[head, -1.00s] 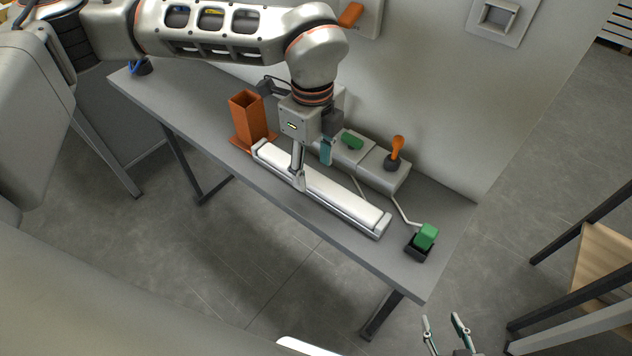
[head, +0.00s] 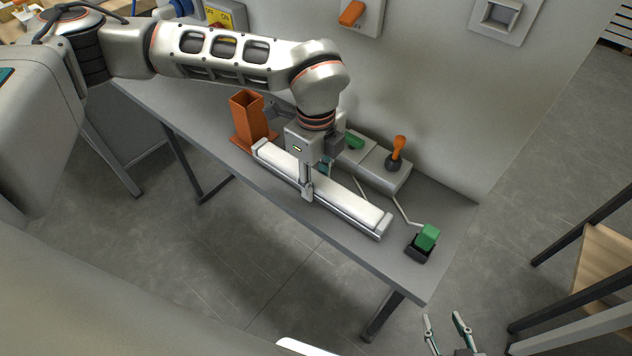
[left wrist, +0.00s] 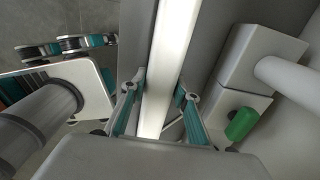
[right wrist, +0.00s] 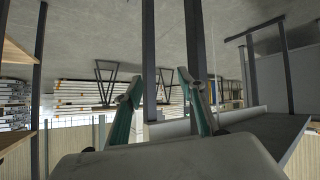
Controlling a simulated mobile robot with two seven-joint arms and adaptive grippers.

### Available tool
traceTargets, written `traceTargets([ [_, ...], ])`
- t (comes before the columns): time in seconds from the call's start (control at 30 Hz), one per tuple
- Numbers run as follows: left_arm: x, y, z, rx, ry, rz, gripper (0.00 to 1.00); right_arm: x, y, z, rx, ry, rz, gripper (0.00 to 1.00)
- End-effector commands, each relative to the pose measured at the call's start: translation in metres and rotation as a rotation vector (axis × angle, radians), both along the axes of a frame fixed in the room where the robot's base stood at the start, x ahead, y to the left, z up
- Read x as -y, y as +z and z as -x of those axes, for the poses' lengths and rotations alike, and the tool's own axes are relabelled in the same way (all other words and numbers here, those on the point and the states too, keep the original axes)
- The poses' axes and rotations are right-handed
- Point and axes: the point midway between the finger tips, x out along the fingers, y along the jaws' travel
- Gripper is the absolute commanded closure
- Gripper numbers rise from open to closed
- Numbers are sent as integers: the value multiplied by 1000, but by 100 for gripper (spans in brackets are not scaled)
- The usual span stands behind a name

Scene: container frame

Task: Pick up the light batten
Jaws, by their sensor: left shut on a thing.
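The light batten (head: 348,203) is a long white bar with a grey housing. It lies along the front of the grey bench in the head view. My left gripper (head: 312,182) is over its middle, pointing down, with one finger on each long side. In the left wrist view, the batten (left wrist: 168,60) runs between the two fingers, which are shut on it. I cannot tell whether it touches the bench along its whole length. My right gripper (head: 446,328) is open and empty, off the bench at the lower right. Its spread fingers also show in the right wrist view (right wrist: 162,95).
An orange square tube (head: 247,115) stands at the batten's left end. A green block in a black holder (head: 427,238) sits near the bench's right end.

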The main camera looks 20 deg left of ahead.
Motion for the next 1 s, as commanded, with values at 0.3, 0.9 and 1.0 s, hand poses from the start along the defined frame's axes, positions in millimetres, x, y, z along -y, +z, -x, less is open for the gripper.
traceTargets([
  [0.3,0,9,-1,2,0,1,100,0,-2,6,-11,-1,-1,60],
  [0.9,0,140,-2,8,1,2,100,-2,7,7,-10,-1,-12,60],
  [1.0,0,161,-1,7,1,1,100,-4,7,7,-10,-1,-15,60],
])
